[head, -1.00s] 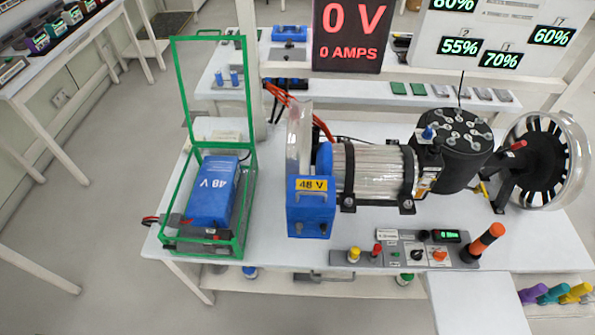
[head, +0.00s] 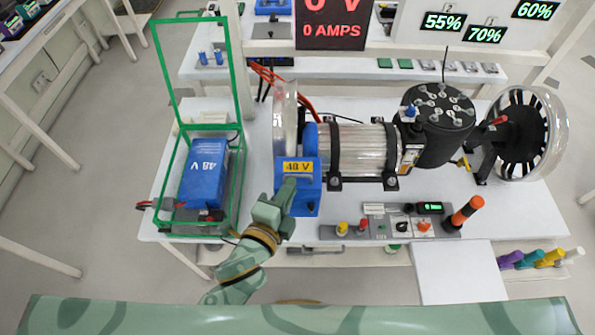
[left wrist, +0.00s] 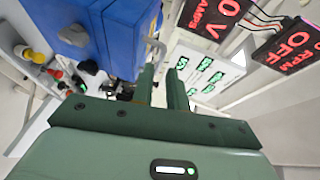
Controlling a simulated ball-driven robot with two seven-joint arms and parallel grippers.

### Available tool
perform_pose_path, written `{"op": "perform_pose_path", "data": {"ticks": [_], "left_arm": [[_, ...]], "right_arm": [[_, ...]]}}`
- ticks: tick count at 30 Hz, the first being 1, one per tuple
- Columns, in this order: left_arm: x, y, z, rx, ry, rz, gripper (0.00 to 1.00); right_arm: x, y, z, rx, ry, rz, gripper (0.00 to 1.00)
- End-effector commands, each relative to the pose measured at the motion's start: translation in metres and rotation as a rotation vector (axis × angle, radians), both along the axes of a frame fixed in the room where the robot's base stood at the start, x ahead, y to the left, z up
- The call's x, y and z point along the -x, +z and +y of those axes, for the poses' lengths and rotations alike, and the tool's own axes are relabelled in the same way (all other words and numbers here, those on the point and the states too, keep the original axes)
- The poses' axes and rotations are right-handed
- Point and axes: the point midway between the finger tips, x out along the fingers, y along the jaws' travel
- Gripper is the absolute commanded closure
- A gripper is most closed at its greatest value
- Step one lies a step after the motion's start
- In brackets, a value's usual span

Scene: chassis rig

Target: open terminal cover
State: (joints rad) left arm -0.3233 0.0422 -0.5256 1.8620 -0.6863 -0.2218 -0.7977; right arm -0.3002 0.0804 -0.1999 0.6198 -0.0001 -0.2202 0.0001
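The blue terminal cover (head: 308,202) with a yellow "48 V" label sits at the left end of the clear-cased motor (head: 356,150) on the bench. My left gripper (head: 289,186) is in front of the cover's left part, at its handle, and hides some of it. In the left wrist view the blue cover (left wrist: 95,35) fills the upper left, with a pale curved handle (left wrist: 156,47) beside it. The left gripper's fingers (left wrist: 161,78) stand apart, with the handle close to their tips; I cannot tell whether they touch it. The right gripper is not in view.
A green open-lidded frame (head: 240,170) around a blue 48 V battery (head: 204,172) stands at the left. A control panel (head: 385,227) with knobs and an orange-topped lever (head: 467,211) lies along the front edge. A black cylinder (head: 436,130) and a wheel stand at the right.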

Motion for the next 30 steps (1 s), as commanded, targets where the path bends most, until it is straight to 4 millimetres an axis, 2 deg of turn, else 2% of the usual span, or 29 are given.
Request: {"op": "perform_pose_path", "data": {"ticks": [3,10,19,20,21,30], "left_arm": [[-0.023,-0.004,-0.010,0.002,0.000,0.000,0.85],[-0.046,-0.009,-0.020,0.002,-0.001,0.001,0.85],[-0.049,-0.010,-0.021,0.002,0.000,0.002,0.85],[-0.049,-0.010,-0.021,0.002,0.000,0.002,0.88],[-0.049,-0.010,-0.021,0.002,0.000,0.002,0.99],[-0.048,-0.010,-0.020,0.010,0.000,0.002,1.00]], "right_arm": [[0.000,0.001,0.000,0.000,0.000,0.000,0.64],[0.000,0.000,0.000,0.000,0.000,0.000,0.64],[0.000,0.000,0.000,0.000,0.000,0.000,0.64],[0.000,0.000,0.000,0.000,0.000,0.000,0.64],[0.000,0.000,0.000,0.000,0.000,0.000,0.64],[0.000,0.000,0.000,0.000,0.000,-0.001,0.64]]}}
